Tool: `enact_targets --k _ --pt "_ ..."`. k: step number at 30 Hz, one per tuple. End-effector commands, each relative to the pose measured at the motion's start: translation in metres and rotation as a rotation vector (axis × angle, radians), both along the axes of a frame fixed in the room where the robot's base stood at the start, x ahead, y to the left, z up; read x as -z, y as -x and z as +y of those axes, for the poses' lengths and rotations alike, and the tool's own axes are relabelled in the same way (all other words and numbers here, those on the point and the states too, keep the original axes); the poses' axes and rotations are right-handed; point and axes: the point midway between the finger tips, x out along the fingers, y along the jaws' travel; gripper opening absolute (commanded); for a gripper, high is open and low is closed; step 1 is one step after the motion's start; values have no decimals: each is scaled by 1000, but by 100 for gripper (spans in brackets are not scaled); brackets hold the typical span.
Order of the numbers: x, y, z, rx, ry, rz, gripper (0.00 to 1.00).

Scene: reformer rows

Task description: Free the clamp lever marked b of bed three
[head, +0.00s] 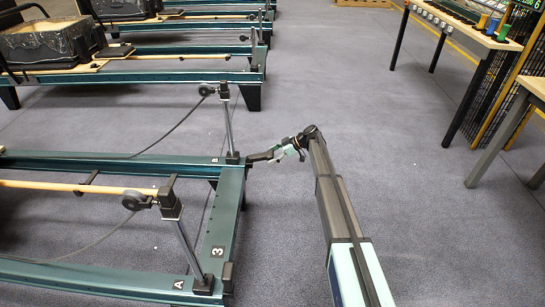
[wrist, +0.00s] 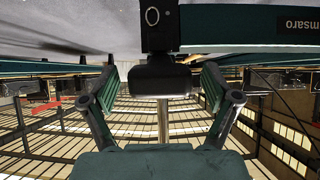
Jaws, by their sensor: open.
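Bed three (head: 229,215) is a teal frame at the lower left with a white 3 on its end rail. Its far corner is marked B, and an upright metal post (head: 229,125) with a pulley stands there. A black clamp lever (head: 262,156) sticks out from this corner toward my gripper (head: 278,153). In the wrist view the black lever (wrist: 160,78) sits between the two spread fingers of my gripper (wrist: 160,82). Gaps show on both sides, so neither finger appears to touch it. The metal post (wrist: 163,122) shows below the lever.
The near corner, marked A, has another post (head: 190,250) with a pulley and a black clamp (head: 204,284). More reformer beds (head: 170,76) stand behind. A table (head: 470,28) with spools is at the upper right. Grey floor around my arm is clear.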

Motion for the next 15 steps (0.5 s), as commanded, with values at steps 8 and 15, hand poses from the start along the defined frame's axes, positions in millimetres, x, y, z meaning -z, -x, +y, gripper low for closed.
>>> enact_targets --k 8,15 --pt "-20 0 -28 2 0 -2 88" --pt "-46 0 -67 3 0 -1 88"
